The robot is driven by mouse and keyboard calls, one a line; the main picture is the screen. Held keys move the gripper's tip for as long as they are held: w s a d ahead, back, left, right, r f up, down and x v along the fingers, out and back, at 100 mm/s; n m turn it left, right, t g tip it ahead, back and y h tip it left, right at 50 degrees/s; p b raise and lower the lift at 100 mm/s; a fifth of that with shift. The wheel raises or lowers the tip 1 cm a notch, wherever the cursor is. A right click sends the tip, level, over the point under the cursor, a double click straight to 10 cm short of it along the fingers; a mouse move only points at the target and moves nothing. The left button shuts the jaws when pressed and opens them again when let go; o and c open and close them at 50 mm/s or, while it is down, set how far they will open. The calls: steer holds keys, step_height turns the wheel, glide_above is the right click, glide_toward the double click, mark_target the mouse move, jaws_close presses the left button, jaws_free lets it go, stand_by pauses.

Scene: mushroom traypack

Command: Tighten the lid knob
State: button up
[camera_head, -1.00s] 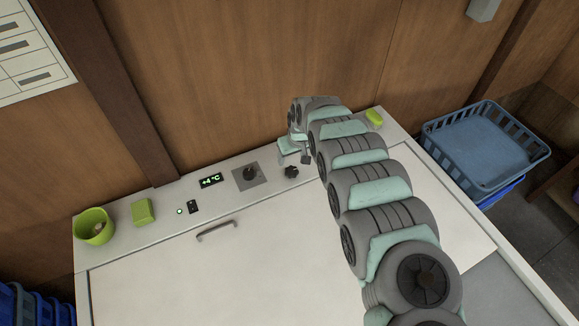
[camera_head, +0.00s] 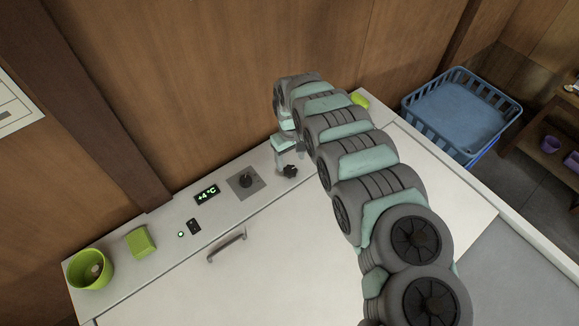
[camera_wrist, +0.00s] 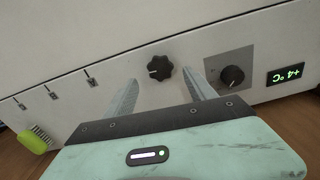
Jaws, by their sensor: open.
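The lid knob, black and lobed (camera_head: 290,171), sits on the white top strip of the chest unit, to the right of a round dial on a grey plate. In the wrist view the knob (camera_wrist: 160,67) lies just beyond my fingertips, roughly between their lines. My gripper (camera_wrist: 167,82) is open and empty, its two pale fingers spread apart and pointing at the knob. In the head view my gripper (camera_head: 290,160) is close above the knob, partly hidden by my arm. The white lid (camera_head: 300,240) is shut, with a grey handle (camera_head: 227,246).
The dial (camera_head: 246,180), a +4 °C display (camera_head: 206,195) and a switch (camera_head: 194,226) share the strip. A green pot (camera_head: 91,270) and green block (camera_head: 141,241) stand at left; a green brush (camera_wrist: 33,140) is at the other end. The wooden wall is close behind.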

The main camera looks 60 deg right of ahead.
mark_target(290, 170)
step_height(290, 170, down, 5)
steer(key=shift+a+r, duration=0.1)
steer(key=shift+f+b, duration=0.25)
steer(key=shift+b, duration=0.05)
steer(key=shift+c, duration=0.3)
steer(key=c, duration=1.3)
